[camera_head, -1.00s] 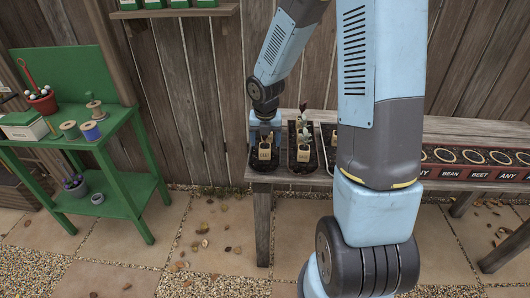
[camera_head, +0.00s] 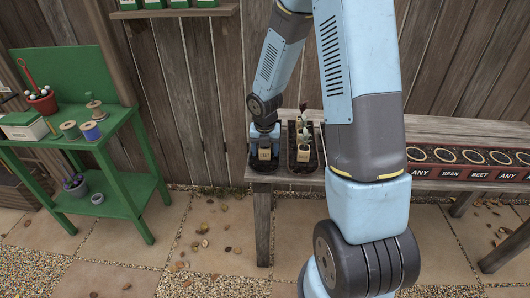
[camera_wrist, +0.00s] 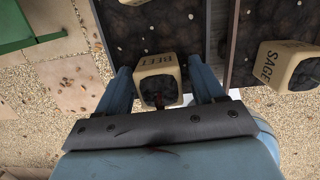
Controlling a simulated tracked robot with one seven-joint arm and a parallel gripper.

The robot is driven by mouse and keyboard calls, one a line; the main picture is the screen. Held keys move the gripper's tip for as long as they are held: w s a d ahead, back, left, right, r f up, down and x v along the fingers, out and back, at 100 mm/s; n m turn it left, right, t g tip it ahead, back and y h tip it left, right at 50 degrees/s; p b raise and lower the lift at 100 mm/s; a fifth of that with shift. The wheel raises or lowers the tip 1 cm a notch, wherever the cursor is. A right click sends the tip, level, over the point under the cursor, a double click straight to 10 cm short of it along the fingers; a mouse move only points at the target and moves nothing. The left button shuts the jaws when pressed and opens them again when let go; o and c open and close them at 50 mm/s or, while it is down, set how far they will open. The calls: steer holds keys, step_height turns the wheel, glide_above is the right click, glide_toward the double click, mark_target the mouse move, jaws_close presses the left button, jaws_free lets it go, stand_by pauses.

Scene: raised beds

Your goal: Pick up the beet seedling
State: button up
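The beet seedling's tan pot, marked BEET (camera_wrist: 158,80), stands at the near end of a dark tray; it also shows in the head view (camera_head: 264,154). It holds dark soil, and a small reddish stem is partly visible. My gripper (camera_wrist: 161,86) is open, its two blue fingers on either side of the pot, with what looks like a narrow gap on each side. In the head view my gripper (camera_head: 264,140) is low over the pot and hides most of the seedling.
A pot marked SAGE (camera_wrist: 284,65) stands in the neighbouring tray to the right. A leafy plant (camera_head: 304,128) rises there. Labelled planting holes (camera_head: 447,156) line the wooden bench (camera_head: 440,128) on the right. A green shelf stand (camera_head: 100,150) is at left.

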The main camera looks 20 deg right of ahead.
steer(key=c, duration=0.9)
